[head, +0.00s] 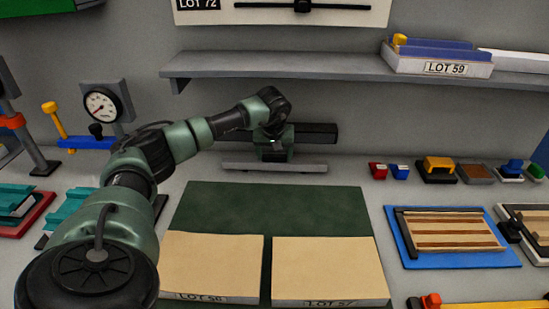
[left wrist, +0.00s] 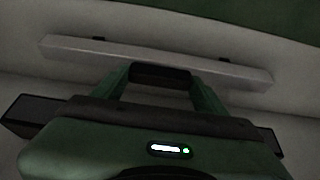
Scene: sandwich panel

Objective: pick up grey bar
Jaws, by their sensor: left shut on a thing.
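The long, light grey bar (head: 245,165) lies level near the back of the bench, behind the green mat. My left gripper (head: 274,158) points down at the middle of the bar. In the left wrist view its two green fingers (left wrist: 163,82) are on either side of a dark block at the bar's middle, shut on it. I cannot tell whether the bar is clear of the bench. My right gripper is not in view.
A grey shelf (head: 300,66) runs above the gripper, carrying a LOT 59 box (head: 437,65). Two tan panels (head: 212,262) are on the green mat (head: 280,205). A pressure gauge (head: 102,105) stands left, small coloured blocks (head: 399,171) and a blue tray (head: 402,240) right.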

